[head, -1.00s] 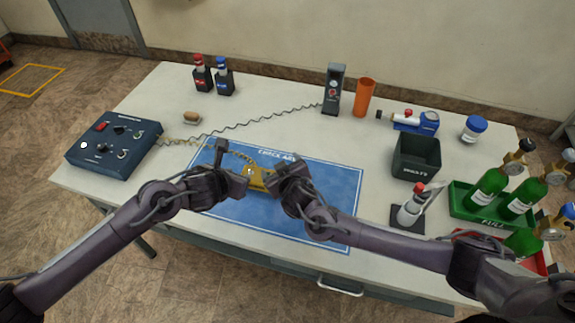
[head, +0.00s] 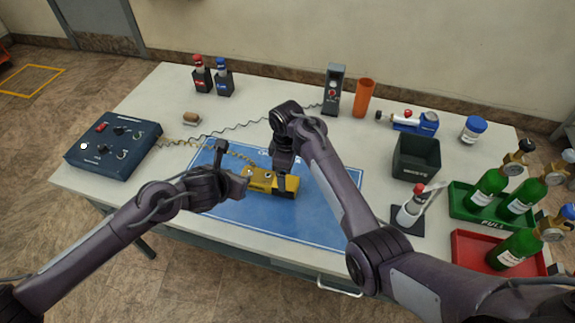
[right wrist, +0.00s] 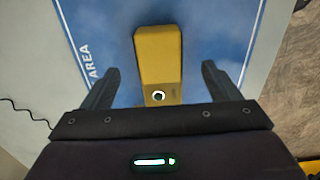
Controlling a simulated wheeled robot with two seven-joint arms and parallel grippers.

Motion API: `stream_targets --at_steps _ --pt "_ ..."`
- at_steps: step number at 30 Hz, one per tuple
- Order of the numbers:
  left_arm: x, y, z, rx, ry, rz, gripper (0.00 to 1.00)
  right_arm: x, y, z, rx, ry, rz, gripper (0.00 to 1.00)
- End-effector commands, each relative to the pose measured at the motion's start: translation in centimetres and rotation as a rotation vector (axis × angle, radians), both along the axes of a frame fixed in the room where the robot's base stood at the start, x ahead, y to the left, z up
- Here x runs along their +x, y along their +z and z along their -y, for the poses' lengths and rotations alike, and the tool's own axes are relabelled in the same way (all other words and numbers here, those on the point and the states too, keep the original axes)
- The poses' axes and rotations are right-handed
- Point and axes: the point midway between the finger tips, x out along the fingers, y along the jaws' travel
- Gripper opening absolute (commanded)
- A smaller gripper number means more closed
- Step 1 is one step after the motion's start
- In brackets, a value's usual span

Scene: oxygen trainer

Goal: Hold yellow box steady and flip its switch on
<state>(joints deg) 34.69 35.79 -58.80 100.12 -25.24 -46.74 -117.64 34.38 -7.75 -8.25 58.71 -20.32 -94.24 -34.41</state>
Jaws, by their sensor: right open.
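The yellow box (head: 285,187) lies on the blue mat (head: 325,205), with a small round dark fitting on its top near the left end. In the right wrist view the yellow box (right wrist: 158,55) shows a white-ringed round fitting (right wrist: 158,96); I cannot tell if this is the switch. My left gripper (head: 243,180) is at the box's left end; whether its jaws are closed on it is hidden. My right gripper (head: 283,168) points down over the box. In the right wrist view its open fingers (right wrist: 157,78) stand either side of the box, with gaps.
A coiled cord (head: 232,153) runs left toward the dark blue control unit (head: 112,143). A dark waste bin (head: 416,158), an orange cup (head: 364,98) and green and red trays stand to the right.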

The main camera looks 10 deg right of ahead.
Motion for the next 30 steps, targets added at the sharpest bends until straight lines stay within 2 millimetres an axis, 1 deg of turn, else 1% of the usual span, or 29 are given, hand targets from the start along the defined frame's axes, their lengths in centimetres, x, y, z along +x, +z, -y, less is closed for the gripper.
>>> stream_targets --at_steps 6,12,17,24,26,30 --pt "0.0 0.0 0.0 0.0 0.0 0.0 0.36 0.0 -3.4 0.1 -0.004 -0.002 -0.002 0.83" --pt "0.0 0.0 0.0 0.0 0.0 0.0 0.36 0.0 -5.9 0.1 -0.003 -0.004 0.001 0.83" --pt "0.0 0.0 0.0 0.0 0.0 0.0 0.36 0.1 -6.6 0.1 -0.003 -0.004 0.003 0.83" --pt "0.0 0.0 0.0 0.0 0.0 0.0 0.36 0.1 -6.7 0.1 -0.003 -0.005 0.004 0.83" --pt "0.0 0.0 0.0 0.0 0.0 0.0 0.36 0.1 -6.7 0.1 -0.003 -0.005 0.004 0.76" --pt "0.0 0.0 0.0 0.0 0.0 0.0 0.36 0.1 -6.7 0.1 -0.003 -0.005 0.004 0.58"
